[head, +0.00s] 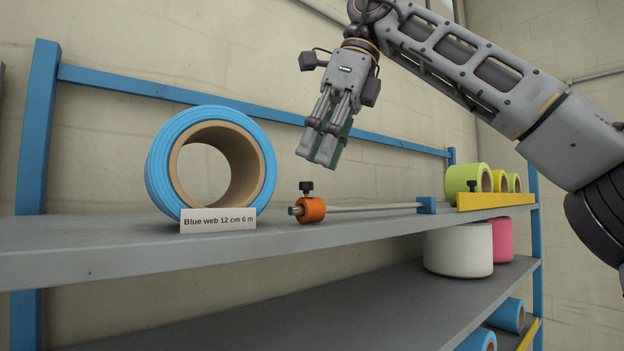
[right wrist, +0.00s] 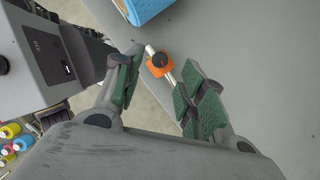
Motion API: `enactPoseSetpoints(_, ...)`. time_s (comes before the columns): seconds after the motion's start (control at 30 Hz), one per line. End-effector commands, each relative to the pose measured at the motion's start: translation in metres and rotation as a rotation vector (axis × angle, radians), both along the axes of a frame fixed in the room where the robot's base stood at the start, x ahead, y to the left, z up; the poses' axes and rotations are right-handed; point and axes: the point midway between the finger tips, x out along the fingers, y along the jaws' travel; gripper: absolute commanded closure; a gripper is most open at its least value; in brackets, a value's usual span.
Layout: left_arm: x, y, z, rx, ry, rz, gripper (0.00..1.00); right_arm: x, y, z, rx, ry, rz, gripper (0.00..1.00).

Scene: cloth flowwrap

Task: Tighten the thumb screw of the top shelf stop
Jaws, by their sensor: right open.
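The top shelf stop is an orange collar (head: 311,210) on a thin metal rod (head: 365,208) along the top shelf. A black thumb screw (head: 306,187) stands upright on top of the collar. My right gripper (head: 322,160) is open and empty, pointing down above the thumb screw and apart from it. In the right wrist view the orange collar (right wrist: 160,65) and the dark thumb screw (right wrist: 159,59) show between the two green-padded fingers (right wrist: 155,92), beyond their tips. My left gripper is not in view.
A blue web roll (head: 160,165) stands left of the collar, behind a white label (head: 218,220). A blue block (head: 427,205) holds the rod's far end. A yellow bar (head: 495,200) with another black knob (head: 472,186) and yellow-green rolls (head: 462,180) are farther right. The top shelf's front (head: 130,258) is clear.

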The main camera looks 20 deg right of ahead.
Motion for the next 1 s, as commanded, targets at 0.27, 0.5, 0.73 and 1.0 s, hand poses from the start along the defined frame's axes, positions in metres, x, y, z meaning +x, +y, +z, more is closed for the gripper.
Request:
enactPoseSetpoints(0.27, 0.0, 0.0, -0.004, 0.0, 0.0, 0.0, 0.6, 0.005, 0.008, -0.024, -0.001, 0.0, 0.001, 0.6)
enactPoseSetpoints(0.5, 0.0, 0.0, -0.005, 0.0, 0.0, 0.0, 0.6, 0.008, 0.013, -0.037, -0.001, 0.001, 0.0, 0.6)
enactPoseSetpoints(0.73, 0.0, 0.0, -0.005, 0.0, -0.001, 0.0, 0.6, 0.008, 0.014, -0.039, 0.0, 0.0, 0.0, 0.6)
enactPoseSetpoints(1.0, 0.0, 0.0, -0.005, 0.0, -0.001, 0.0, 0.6, 0.008, 0.014, -0.039, 0.0, 0.0, 0.0, 0.72)
